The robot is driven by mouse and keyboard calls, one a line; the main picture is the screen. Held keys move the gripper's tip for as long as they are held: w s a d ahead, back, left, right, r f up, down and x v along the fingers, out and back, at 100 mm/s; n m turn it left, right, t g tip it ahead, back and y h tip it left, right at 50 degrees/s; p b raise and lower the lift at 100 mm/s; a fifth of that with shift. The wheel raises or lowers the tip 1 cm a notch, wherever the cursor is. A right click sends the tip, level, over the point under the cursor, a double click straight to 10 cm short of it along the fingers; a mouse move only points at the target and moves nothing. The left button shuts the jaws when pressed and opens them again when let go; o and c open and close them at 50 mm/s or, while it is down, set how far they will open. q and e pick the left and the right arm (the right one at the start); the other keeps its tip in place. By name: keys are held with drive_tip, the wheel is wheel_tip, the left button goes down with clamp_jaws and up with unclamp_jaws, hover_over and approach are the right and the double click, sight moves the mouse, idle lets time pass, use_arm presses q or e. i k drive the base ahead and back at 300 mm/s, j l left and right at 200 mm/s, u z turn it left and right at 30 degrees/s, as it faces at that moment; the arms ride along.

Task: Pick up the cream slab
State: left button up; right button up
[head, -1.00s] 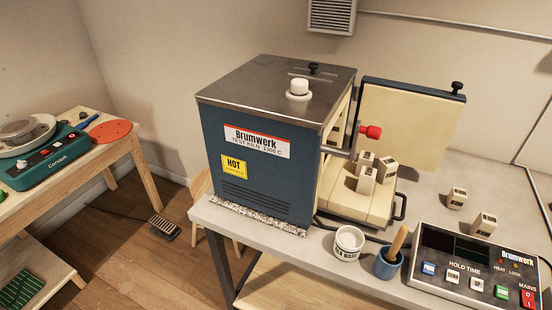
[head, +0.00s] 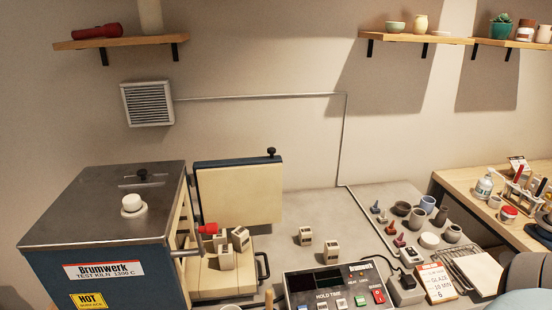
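Several cream, flat pieces show in the head view, and I cannot tell for certain which is the cream slab. A pale flat slab (head: 479,272) lies at the lower right, beside or partly on a wire rack (head: 462,252). A cream panel (head: 238,197) stands upright as the inner face of the blue kiln door. A cream block-like bed (head: 212,286) sits in front of the kiln and carries small cream blocks (head: 240,239). Neither of my grippers is in view.
The blue kiln (head: 105,225) stands at the left. A control box (head: 335,285) is at the bottom centre. Small pots (head: 417,218), stamps and a glaze card (head: 436,282) crowd the right. The grey worktop (head: 330,212) is clear behind the loose blocks.

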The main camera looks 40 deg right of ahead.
sight(484, 274)
drive_tip(key=z, duration=2.65)
drive_tip(key=i+l+u, duration=0.35)
drive_tip(key=l, duration=0.2)
drive_tip(key=i+l+u, duration=0.4)
drive_tip(key=l, duration=0.25)
drive_tip(key=l+u, duration=0.2)
drive_tip(key=l, duration=0.15)
